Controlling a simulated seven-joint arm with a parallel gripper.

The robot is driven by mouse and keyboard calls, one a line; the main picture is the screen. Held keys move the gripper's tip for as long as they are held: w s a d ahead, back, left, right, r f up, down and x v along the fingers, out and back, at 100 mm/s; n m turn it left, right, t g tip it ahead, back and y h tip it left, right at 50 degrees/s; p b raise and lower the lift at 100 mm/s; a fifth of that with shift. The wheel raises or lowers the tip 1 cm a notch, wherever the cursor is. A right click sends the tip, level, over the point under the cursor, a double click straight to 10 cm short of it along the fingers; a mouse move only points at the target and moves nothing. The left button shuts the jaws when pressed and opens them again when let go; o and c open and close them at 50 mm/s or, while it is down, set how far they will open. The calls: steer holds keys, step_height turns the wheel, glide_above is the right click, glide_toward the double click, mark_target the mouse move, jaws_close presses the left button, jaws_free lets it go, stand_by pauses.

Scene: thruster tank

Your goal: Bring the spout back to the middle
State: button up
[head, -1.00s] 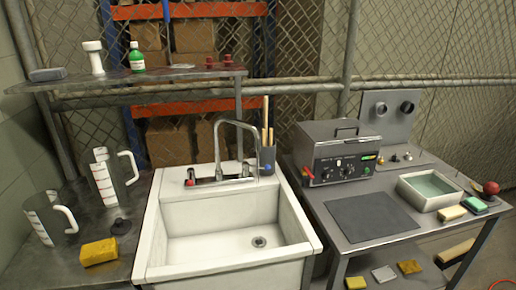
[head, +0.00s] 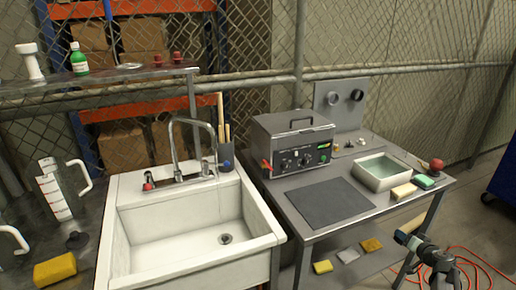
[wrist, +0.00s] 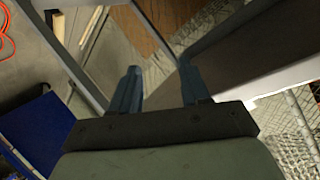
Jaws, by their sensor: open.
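The silver gooseneck spout (head: 192,121) stands on the tap deck at the back of the white sink (head: 137,216). Its arch is swung to the right, with its outlet end near the back right corner of the sink, close to the grey tool holder. A tap handle with a red mark (head: 149,185) is left of the spout's foot. The spout is not visible there.
A grey holder with wooden sticks (head: 226,155) stands close by the spout's end. A metal bath unit (head: 292,143) and a tray of liquid (head: 382,171) occupy the right table (head: 385,213). Measuring jugs (head: 53,196) stand left. Orange cable (head: 478,262) lies on the floor.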

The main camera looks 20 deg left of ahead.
steer(key=w+d+r+t, duration=0.15)
steer(key=w+r, duration=0.25)
steer(key=r, duration=0.5)
steer(key=w+r+t, duration=0.2)
steer(key=w+r, duration=0.2)
steer(key=r, duration=0.4)
steer(key=a+r+n+y, duration=0.1)
steer(key=a, duration=0.1)
steer(key=a+r+n+y, duration=0.1)
steer(key=a+r, duration=0.1)
steer(key=a, duration=0.1)
steer(key=a+r, duration=0.2)
steer(key=shift+w+a+r+n+y, duration=0.15)
steer(key=shift+w+n+y, duration=0.1)
steer(key=shift+n+y, duration=0.15)
steer(key=s+a+r+n+g+y, duration=0.1)
steer(key=a+r+n+y, duration=0.1)
steer(key=a, duration=0.5)
steer(key=s+a+r+n+g+y, duration=0.1)
steer(key=a+r+n+g+y, duration=0.1)
steer(key=a, duration=0.5)
steer(key=n+g+y, duration=0.5)
steer(key=n+g, duration=0.8)
steer(key=g, duration=0.1)
glide_toward(214, 145)
steer(key=a, duration=1)
steer(key=shift+w+a+f, duration=0.1)
steer(key=shift+a+f, duration=0.15)
steer(key=shift+f, duration=0.05)
steer(key=shift+c, duration=0.4)
